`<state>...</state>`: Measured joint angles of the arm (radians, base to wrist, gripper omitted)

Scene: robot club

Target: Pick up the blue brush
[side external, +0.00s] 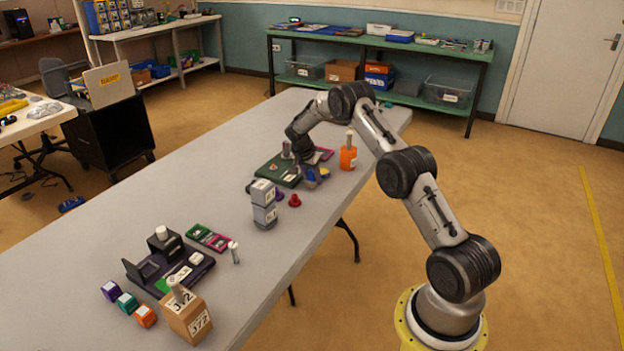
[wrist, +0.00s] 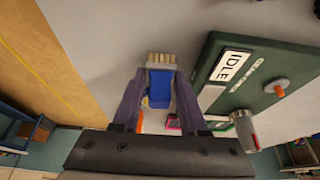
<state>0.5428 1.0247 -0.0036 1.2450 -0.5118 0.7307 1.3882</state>
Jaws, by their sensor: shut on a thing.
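The blue brush (wrist: 160,88) with pale bristles (wrist: 161,58) is between the two fingers of my gripper (wrist: 160,78) in the wrist view. The fingers press on its sides, and the bristles point away from the palm. In the side view my gripper (side external: 309,172) is low at the table, just right of the green board, with a bit of blue showing at it. The arm and fingers hide most of the brush there. I cannot tell whether the brush touches the table or is slightly above it.
The green board (side external: 270,175) labelled IDLE, with a peg and knob, is close beside the gripper. An orange block (side external: 348,158), stacked grey blocks (side external: 264,213) and a red knob (side external: 294,200) stand nearby. A dark fixture (side external: 165,270) is nearer the camera. The table's middle left is clear.

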